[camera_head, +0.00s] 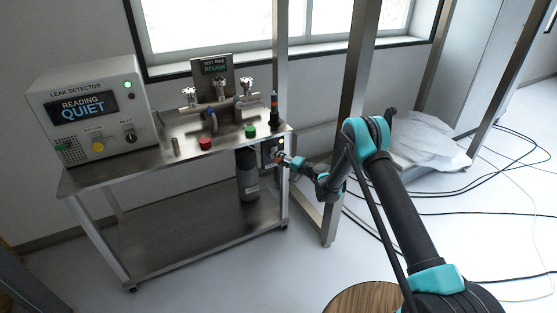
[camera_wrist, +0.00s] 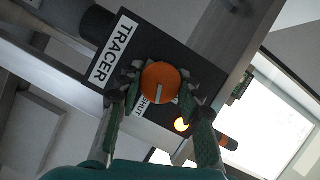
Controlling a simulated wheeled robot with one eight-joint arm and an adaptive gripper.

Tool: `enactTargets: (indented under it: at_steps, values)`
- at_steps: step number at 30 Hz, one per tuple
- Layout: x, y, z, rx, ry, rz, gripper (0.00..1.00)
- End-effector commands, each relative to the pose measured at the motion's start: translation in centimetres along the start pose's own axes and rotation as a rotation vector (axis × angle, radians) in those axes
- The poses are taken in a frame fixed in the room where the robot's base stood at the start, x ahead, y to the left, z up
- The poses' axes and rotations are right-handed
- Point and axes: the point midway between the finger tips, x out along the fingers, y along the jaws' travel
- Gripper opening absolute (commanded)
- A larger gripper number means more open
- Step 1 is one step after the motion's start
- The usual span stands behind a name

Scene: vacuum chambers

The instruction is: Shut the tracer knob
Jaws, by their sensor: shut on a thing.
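The tracer knob (camera_wrist: 161,80) is round and orange with a white pointer line, on a dark panel (camera_wrist: 192,72) labelled TRACER. In the wrist view the line runs toward the bottom of the picture. A white plate (camera_wrist: 150,111) beside it reads SHUT, partly hidden by the knob and a finger. My gripper (camera_wrist: 159,88) has one finger on each side of the knob and is shut on it. In the head view my gripper (camera_head: 284,160) is at the panel (camera_head: 268,153) on the cart's right end; the knob is too small to make out clearly.
An amber lamp (camera_wrist: 181,124) glows on the panel. A dark cylinder (camera_head: 247,175) stands under the cart top (camera_head: 180,158). The leak detector (camera_head: 88,110) reads QUIET. A metal frame post (camera_head: 345,130) stands close to my arm. Cables lie on the floor at right.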

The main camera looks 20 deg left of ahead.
Motion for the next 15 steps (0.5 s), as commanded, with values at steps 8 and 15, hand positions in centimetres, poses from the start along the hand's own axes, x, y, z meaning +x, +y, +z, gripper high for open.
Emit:
enactTargets:
  at_steps: [8,15]
  values:
    - [-0.08,0.19,0.02,0.183,0.0,-0.076,0.07]
    - [-0.09,0.18,0.04,0.277,0.0,-0.114,0.07]
